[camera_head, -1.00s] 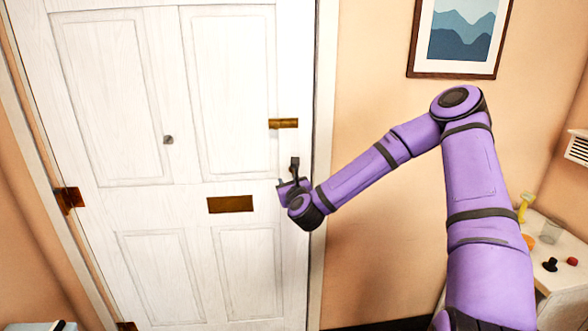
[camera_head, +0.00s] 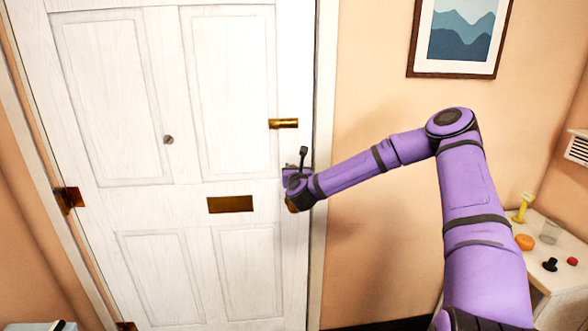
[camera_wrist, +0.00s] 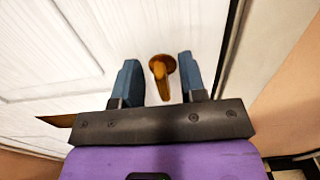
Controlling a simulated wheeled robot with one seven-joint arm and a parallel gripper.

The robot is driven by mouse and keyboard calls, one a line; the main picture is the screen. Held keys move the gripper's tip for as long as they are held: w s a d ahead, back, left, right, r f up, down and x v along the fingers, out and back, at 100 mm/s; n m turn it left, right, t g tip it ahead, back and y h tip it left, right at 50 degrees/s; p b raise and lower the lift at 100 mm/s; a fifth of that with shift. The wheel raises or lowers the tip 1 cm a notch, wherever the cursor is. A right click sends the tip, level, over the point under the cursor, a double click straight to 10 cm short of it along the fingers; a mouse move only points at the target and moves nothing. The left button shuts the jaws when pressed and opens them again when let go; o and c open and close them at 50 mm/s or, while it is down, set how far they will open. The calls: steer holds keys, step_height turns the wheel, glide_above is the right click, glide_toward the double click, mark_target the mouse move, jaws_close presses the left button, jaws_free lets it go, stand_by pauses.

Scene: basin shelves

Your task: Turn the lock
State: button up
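The white door (camera_head: 90,205) fills the left of the head view. A small brass turn-piece on a round base, the lock (camera_wrist: 161,72), stands out from the door near its edge in the wrist view. My gripper (camera_wrist: 157,78) is open, with one blue-grey finger on each side of the lock. Neither finger visibly touches it. In the head view my gripper (camera_head: 290,178) is at the door's right edge, below a brass fitting (camera_head: 284,124), and mostly hides the lock.
A brass plate (camera_head: 230,204) lies on the door left of my gripper. The door frame (camera_head: 322,120) and bare wall are to the right. A white table (camera_head: 560,262) with several small objects stands at the far right.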

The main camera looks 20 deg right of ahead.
steer(key=shift+w+d, duration=0.15)
steer(key=shift+w, duration=0.35)
jaws_close()
